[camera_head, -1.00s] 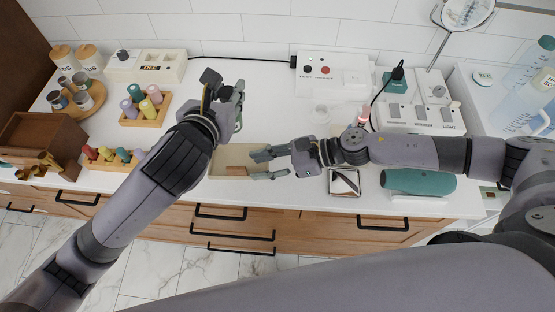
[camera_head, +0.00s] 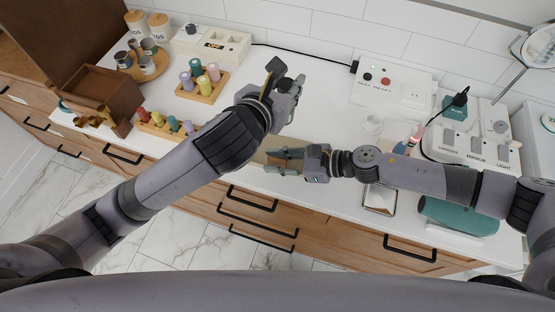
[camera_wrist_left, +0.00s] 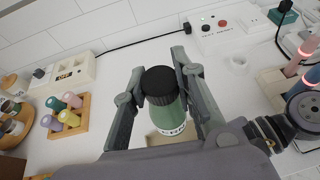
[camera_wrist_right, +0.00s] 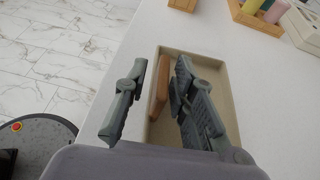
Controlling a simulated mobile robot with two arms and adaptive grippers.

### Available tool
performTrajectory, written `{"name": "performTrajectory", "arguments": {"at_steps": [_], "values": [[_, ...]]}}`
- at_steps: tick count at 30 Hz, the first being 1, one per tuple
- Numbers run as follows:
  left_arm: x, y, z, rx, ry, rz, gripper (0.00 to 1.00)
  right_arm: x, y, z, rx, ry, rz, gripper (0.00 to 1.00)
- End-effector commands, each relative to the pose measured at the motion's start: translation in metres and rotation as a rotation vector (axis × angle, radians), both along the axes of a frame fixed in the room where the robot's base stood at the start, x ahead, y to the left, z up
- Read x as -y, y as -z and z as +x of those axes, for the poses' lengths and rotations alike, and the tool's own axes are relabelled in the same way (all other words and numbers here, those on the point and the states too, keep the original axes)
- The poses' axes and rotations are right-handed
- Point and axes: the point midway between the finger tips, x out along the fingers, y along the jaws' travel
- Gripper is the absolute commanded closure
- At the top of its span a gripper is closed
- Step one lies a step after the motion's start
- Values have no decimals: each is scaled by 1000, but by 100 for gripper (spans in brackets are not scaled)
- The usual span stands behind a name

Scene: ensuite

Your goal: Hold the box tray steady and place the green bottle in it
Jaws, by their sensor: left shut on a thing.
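The green bottle (camera_wrist_left: 165,112) with a black cap is between the fingers of my left gripper (camera_wrist_left: 160,92) in the left wrist view, held upright or nearly so. My right gripper (camera_head: 282,163) is at the tray. In the right wrist view its open fingers (camera_wrist_right: 155,85) straddle the tray's left wall, apart from it as far as I can tell.
A brown wooden piece (camera_wrist_right: 160,86) lies inside the tray along its left side. A rack of coloured bottles (camera_head: 203,84) and a wooden box (camera_head: 103,93) stand to the left. A mirror-like tray (camera_head: 380,199) and a teal roll (camera_head: 455,215) are at the right.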

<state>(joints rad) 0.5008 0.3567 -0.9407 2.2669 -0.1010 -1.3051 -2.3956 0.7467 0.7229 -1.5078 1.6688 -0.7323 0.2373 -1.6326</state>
Motion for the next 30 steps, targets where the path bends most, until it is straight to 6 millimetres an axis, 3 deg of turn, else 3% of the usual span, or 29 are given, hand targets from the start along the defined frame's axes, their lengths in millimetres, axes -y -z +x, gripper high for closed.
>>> {"name": "performTrajectory", "arguments": {"at_steps": [10,22,30], "values": [[0,-1,0,3,0,-1,100,0,0,0,0,0,0,100],[0,1,1,2,7,0,100,0,0,0,-1,0,0,100],[-3,28,3,-11,134,-19,100,0,0,0,-1,0,0,100]]}}
